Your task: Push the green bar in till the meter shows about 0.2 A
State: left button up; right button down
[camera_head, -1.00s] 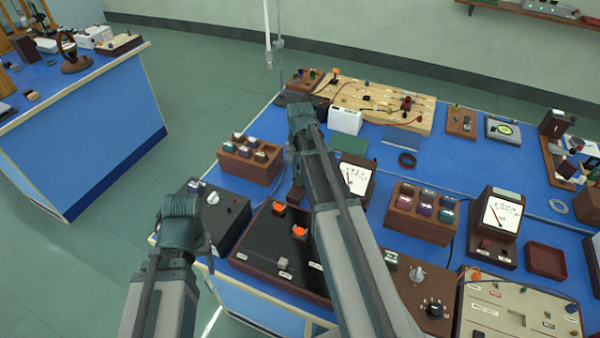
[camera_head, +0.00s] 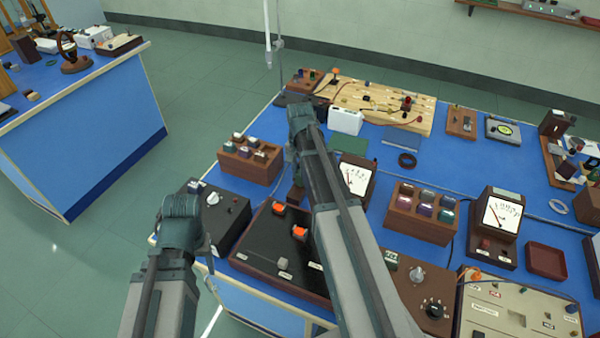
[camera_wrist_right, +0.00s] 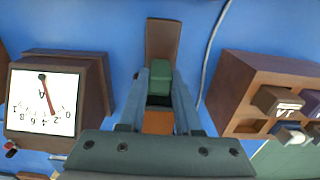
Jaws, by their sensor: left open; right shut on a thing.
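The green bar (camera_wrist_right: 160,74) is between the fingertips of my right gripper (camera_wrist_right: 158,88) in the right wrist view. My right gripper is shut on it. The bar stands over a narrow brown wooden base (camera_wrist_right: 163,38), with a dark part and an orange-brown part (camera_wrist_right: 158,122) on the near side. The meter (camera_wrist_right: 42,100) stands at the left of that view; its needle points at about 0.2. In the head view the meter (camera_head: 355,177) is just right of my right arm, which hides most of the bar. My left gripper (camera_head: 207,252) is open and partly hidden, at the bench's front left edge.
A dark box with orange buttons (camera_head: 282,262) lies in front of the right gripper. A wooden rack (camera_head: 252,160) is at left, and another rack (camera_head: 422,218) right of the meter, near a second meter (camera_head: 498,222). A thin cable runs behind the right rack.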

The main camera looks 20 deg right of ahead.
dwell(0.3)
jog(key=shift+w+d, duration=0.1)
jog(key=c, duration=0.6)
grip_release()
jog(key=shift+r, duration=0.1)
notch_tip(320, 180, up, 14)
jog(key=p, duration=1.4)
jog(key=shift+f, duration=0.2)
